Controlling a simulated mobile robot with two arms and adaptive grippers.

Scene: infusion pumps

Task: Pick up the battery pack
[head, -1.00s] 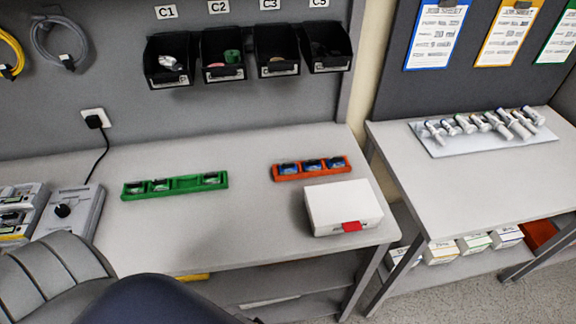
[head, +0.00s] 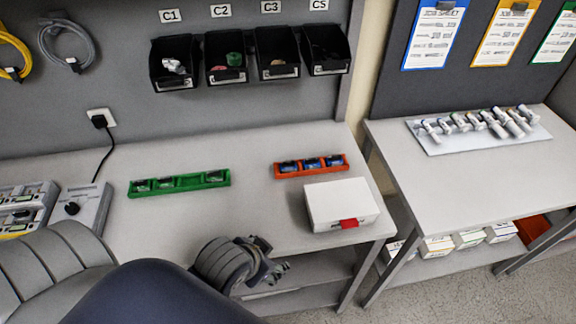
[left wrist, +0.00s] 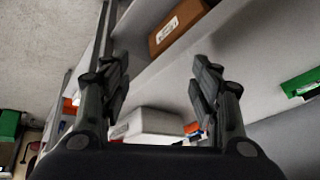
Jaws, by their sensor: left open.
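Small dark packs, which may be battery packs, sit in a green rack (head: 190,184) on the left bench. Its third place from the left looks empty. An orange rack (head: 279,174) farther right holds three blue-topped packs (head: 312,163). I cannot tell which pack is the task's. My left gripper (head: 277,268) is at the bench's front edge, in front of the racks and apart from them. In the left wrist view its two fingers (left wrist: 161,88) stand wide apart with nothing between them. Part of a green rack (left wrist: 302,84) shows at the right there. My right gripper is not in view.
A white box (head: 340,205) with a red latch stands near the bench's right front corner. A grey device (head: 80,212) and a charger-like unit (head: 22,208) stand at the left. Black bins (head: 277,55) hang above.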

